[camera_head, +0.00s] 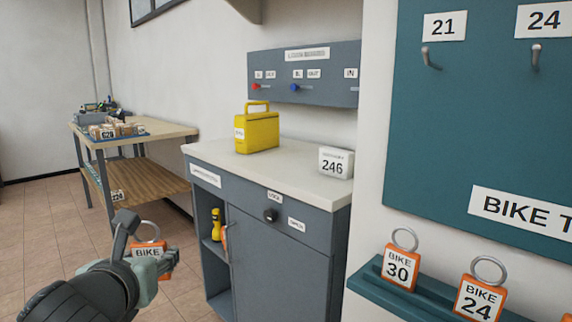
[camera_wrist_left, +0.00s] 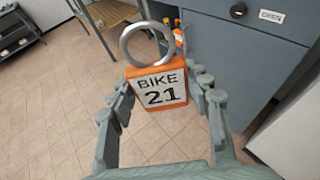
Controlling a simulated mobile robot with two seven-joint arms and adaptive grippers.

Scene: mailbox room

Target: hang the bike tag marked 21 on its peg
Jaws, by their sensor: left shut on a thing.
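My left gripper (camera_head: 148,268) is shut on an orange and white tag with a metal ring, held low in front of the grey cabinet. The left wrist view shows the tag (camera_wrist_left: 160,86) between the fingers (camera_wrist_left: 163,105), reading BIKE 21, with its ring on the far side. In the head view the fingers partly cover the tag (camera_head: 150,248). The peg under the 21 label (camera_head: 431,60) is bare, at the upper right on the teal board (camera_head: 425,130). The tag is well apart from the peg, lower and to the left. My right gripper is not in view.
Tags BIKE 30 (camera_head: 398,268) and BIKE 24 (camera_head: 480,297) stand on a teal ledge (camera_head: 365,285) below the board. The peg under 24 (camera_head: 536,57) is bare. A grey cabinet (camera_head: 280,265) bears a yellow box (camera_head: 257,133) and a 246 block (camera_head: 336,162).

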